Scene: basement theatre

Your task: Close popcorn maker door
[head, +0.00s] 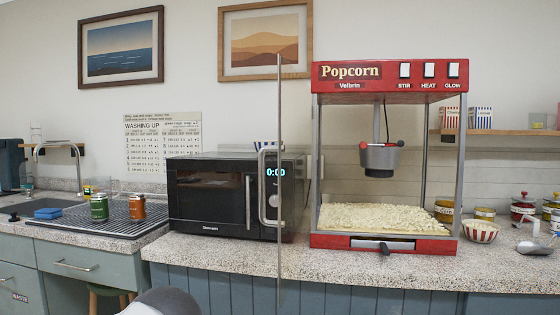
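The red popcorn maker (388,78) stands on the speckled counter, with popcorn (380,219) across its floor and a kettle (380,158) hanging inside. Its front is open. The door (280,120) stands swung out at the machine's left side and shows almost edge-on as a thin grey upright. Its grey handle (265,187) sticks out to the left, in front of the microwave. Neither of my grippers is in view. A rounded grey and dark part at the bottom edge, left of centre, seems to be mine; no fingers show on it.
A black microwave (215,197) stands left of the popcorn maker, behind the door handle. Two cans (137,207) stand on the drainer by the sink. A striped bowl of popcorn (481,231), jars (484,214) and a scoop are at right. The counter (330,257) has a narrow clear front strip.

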